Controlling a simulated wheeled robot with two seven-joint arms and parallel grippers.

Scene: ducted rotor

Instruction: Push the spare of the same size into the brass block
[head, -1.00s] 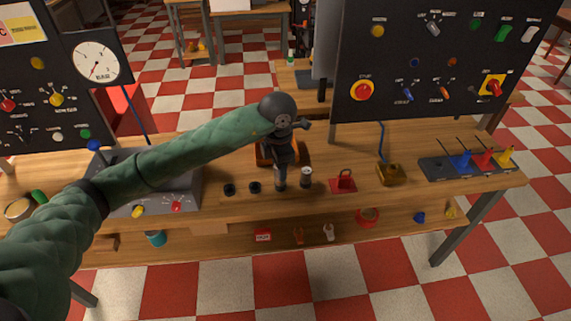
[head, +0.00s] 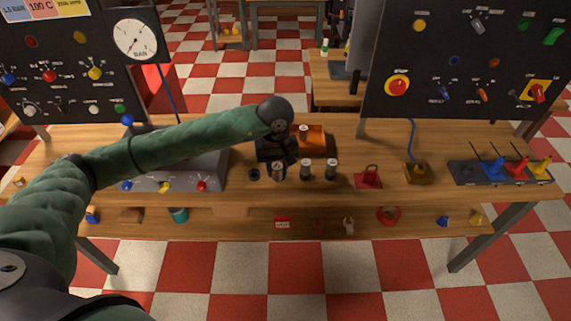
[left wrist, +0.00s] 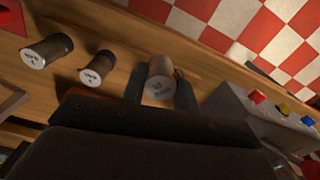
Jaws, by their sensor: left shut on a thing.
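My left gripper (head: 278,165) is shut on a small grey cylinder with a pale labelled end (head: 278,173). In the left wrist view the cylinder (left wrist: 160,78) sits between the two dark fingers. Two similar cylinders, one nearer (head: 305,169) and one farther right (head: 331,169), stand in a row beside it. They also show in the left wrist view, at the middle (left wrist: 98,66) and the left (left wrist: 47,51). Their labels are too small to read. The brass block (head: 418,174) stands farther right, with a blue hose above it. My right gripper is out of view.
A dark round piece (head: 254,174) lies left of the held cylinder. A red padlock-shaped piece (head: 368,178) stands between the cylinders and the brass block. An orange box (head: 312,136) is behind the row. A grey console (head: 205,170) with coloured knobs is at left.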

